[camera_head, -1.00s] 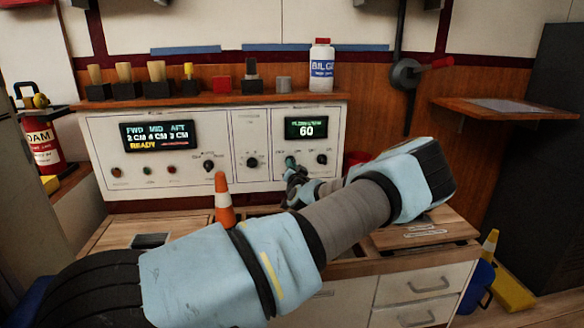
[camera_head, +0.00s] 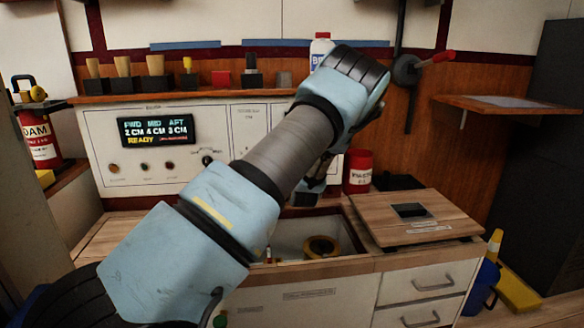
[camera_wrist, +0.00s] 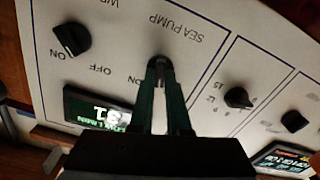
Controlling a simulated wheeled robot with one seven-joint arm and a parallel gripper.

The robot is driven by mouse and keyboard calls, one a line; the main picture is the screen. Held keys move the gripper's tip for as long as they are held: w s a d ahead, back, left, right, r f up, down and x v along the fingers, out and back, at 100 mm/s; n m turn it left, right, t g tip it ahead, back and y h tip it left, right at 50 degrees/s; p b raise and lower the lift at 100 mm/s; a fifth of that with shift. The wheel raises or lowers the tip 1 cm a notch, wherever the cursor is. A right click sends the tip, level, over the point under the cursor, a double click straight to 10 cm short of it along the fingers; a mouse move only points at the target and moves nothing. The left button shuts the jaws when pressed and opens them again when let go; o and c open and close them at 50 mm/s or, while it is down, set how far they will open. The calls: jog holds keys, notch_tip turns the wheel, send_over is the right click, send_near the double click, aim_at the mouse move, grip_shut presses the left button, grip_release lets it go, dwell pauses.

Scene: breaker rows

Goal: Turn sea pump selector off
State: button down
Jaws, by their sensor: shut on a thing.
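In the wrist view, which sees the panel upside down, the sea pump selector (camera_wrist: 158,62) is a small dark knob by the SEA PUMP lettering. My gripper (camera_wrist: 161,72) reaches it with both dark green fingers close together, shut on the knob. The fingers cover most of the knob, so its pointing direction cannot be told. OFF and ON lettering lies to the left of the fingers. In the head view, my arm hides the selector and most of the gripper in front of the white control panel (camera_head: 95,130).
Another black knob (camera_wrist: 72,38) and a lit green display (camera_wrist: 98,108) are left of the fingers in the wrist view; more knobs (camera_wrist: 237,97) are right. In the head view, a red can (camera_head: 357,170) and a wooden board (camera_head: 375,220) are beside an open counter recess (camera_head: 290,235).

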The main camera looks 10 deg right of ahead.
jog(key=shift+f+n+b, duration=0.1)
jog(key=shift+n+b, duration=1.5)
jog(key=shift+n, duration=0.7)
jog(key=c, duration=0.9)
grip_release()
jog(key=s, duration=0.7)
jog(key=s+p, duration=0.1)
jog(key=s, duration=0.3)
jog(key=shift+a, duration=0.3)
jog(key=shift+w, duration=0.1)
